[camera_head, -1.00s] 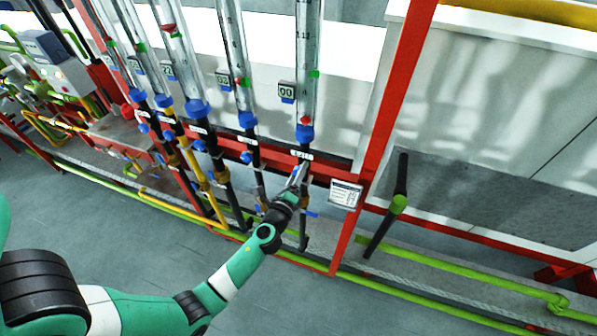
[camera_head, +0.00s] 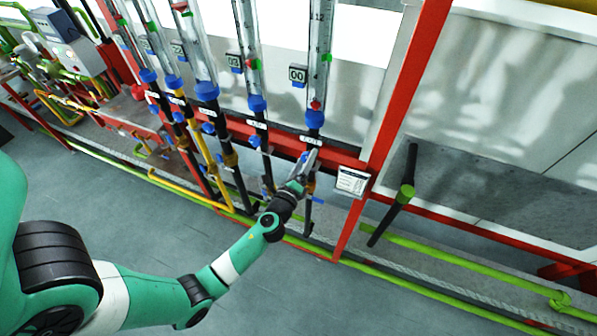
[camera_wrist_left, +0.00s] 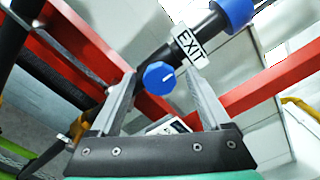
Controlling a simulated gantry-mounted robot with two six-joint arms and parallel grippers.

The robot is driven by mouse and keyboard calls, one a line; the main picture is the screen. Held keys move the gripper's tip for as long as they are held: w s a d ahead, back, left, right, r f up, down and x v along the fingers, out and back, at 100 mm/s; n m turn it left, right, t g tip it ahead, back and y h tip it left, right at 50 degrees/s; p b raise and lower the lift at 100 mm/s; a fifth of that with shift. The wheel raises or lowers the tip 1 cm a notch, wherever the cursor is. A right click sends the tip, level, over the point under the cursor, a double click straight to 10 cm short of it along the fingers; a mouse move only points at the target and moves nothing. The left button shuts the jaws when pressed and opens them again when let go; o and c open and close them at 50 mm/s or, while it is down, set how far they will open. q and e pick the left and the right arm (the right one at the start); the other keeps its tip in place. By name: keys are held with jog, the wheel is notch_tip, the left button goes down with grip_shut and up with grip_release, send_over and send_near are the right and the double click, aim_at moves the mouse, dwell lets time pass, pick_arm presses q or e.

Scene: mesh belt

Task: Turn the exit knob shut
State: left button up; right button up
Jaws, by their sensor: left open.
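The exit knob (camera_wrist_left: 160,78) is a round blue knob with a white line mark, seen in the left wrist view on a black pipe beside the white EXIT label (camera_wrist_left: 189,49). My left gripper (camera_wrist_left: 165,90) is open, its two fingers on either side of the knob in the picture; I cannot tell whether they touch it. In the head view my left gripper (camera_head: 308,165) reaches the pipe under the rightmost clear tube (camera_head: 318,60), and the knob there is mostly hidden by the fingers. My right gripper is not in view.
Several similar tubes with blue fittings stand to the left, such as one with a blue collar (camera_head: 257,103). A red frame post (camera_head: 385,120) and a white notice (camera_head: 352,181) are close on the right.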

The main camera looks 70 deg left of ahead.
pick_arm(q)
jog(key=v, duration=1)
jog(key=shift+b, duration=0.35)
